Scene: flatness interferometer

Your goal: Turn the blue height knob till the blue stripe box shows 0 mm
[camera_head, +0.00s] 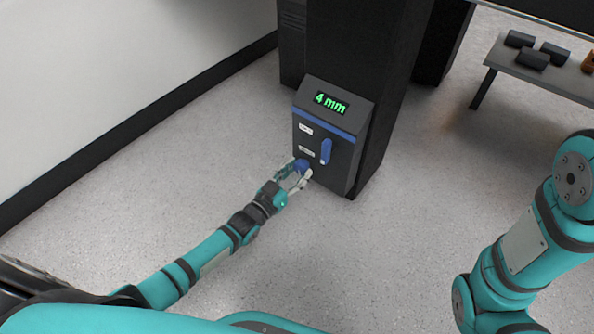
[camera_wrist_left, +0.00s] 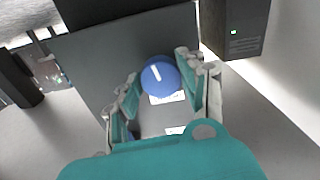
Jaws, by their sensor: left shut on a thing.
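The blue stripe box (camera_head: 340,172) is a dark box with a blue band, fixed to a black column. Its display (camera_head: 331,103) reads 4 mm in green. The blue height knob (camera_head: 302,165) is low on the left of its front face. My left gripper (camera_head: 298,169) has its fingers on either side of the knob and is shut on it. In the left wrist view the round knob (camera_wrist_left: 161,78) shows a white mark, between the fingers of the gripper (camera_wrist_left: 159,70). My right arm shows at the right of the head view, but its gripper is out of view.
A blue upright lever (camera_head: 326,151) stands to the right of the knob on the same face, close to my left fingers. White labels sit beside both controls. A bench (camera_head: 545,77) with dark blocks stands at the upper right. The grey floor around is clear.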

